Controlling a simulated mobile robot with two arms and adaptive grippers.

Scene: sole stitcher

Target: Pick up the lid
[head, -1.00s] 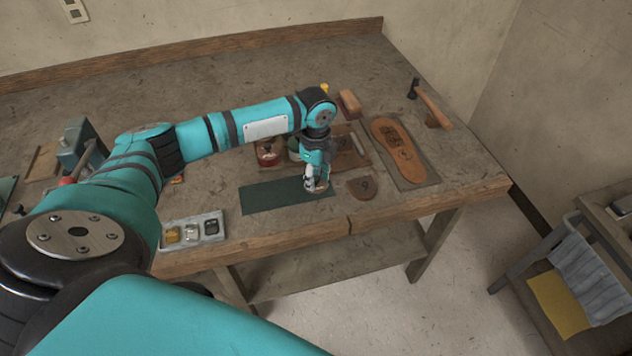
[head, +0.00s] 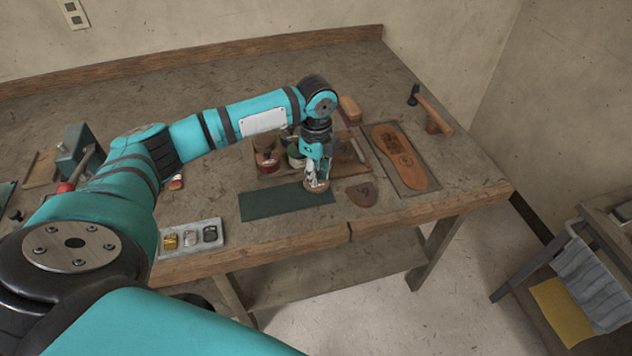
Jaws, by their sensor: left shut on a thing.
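My left gripper (head: 316,182) points down over the right end of the dark green mat (head: 270,203). It is shut on the lid (head: 317,187), a small round brownish disc of which only the rim shows below the fingers. Whether the lid touches the mat or is held just above it, I cannot tell from this view. My right gripper is not in view.
A leather sole (head: 404,160), a heel piece (head: 361,196), and a hammer (head: 430,105) lie to the right. A parts tray (head: 205,245) sits front left.

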